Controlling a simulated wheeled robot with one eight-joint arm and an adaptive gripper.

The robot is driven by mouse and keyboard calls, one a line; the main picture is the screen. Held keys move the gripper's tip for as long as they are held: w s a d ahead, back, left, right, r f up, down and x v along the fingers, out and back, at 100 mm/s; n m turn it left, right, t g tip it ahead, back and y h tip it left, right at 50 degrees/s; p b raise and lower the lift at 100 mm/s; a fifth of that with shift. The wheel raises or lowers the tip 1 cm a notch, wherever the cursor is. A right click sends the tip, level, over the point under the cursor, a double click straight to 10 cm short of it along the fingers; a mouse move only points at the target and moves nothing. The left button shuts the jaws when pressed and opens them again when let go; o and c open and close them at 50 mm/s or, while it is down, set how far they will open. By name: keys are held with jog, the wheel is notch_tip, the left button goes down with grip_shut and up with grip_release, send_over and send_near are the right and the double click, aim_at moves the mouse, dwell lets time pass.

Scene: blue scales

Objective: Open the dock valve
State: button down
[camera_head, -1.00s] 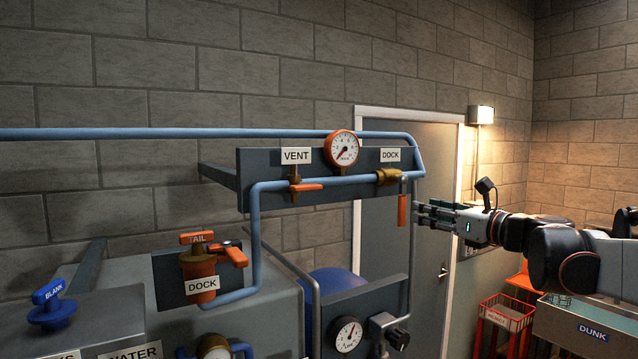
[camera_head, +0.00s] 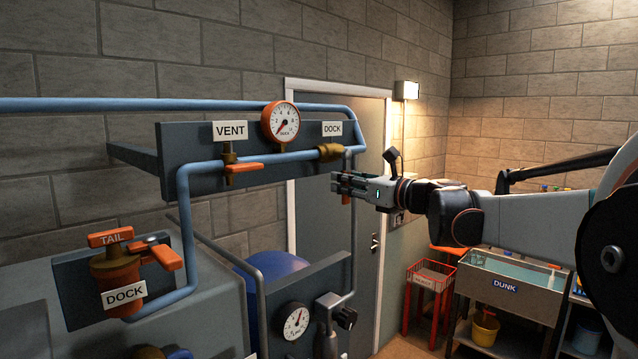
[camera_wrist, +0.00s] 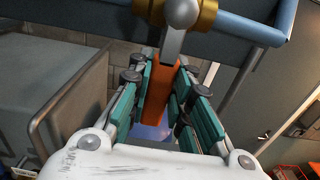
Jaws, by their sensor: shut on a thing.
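The dock valve's brass body (camera_head: 330,152) sits on the blue pipe below the white DOCK label (camera_head: 333,128). Its orange handle hangs down and is mostly hidden by my gripper (camera_head: 340,184) in the head view. In the wrist view the orange handle (camera_wrist: 160,92) stands between the teal finger pads of my gripper (camera_wrist: 163,80), which is shut on it. The handle's grey stem (camera_wrist: 173,44) leads up to the brass body (camera_wrist: 206,14). The handle points down, across the pipe.
The vent valve's orange lever (camera_head: 246,167) and a round gauge (camera_head: 281,123) are left of the dock valve on the panel. A lower panel with a gauge (camera_head: 295,320) stands below. A DUNK tank (camera_head: 505,287) and a red stand (camera_head: 428,280) are at the right.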

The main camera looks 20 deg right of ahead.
jog(key=shift+d, duration=0.15)
jog(key=w+d+r+n+p, duration=0.1)
jog(key=d+r+n, duration=0.5)
jog(key=n, duration=1.2)
jog(key=shift+w+r, duration=0.25)
jog(key=shift+w, duration=0.35)
dwell(0.4)
jog(key=c, duration=1.4)
grip_release()
jog(key=shift+c, duration=0.2)
jog(key=shift+s, duration=0.15)
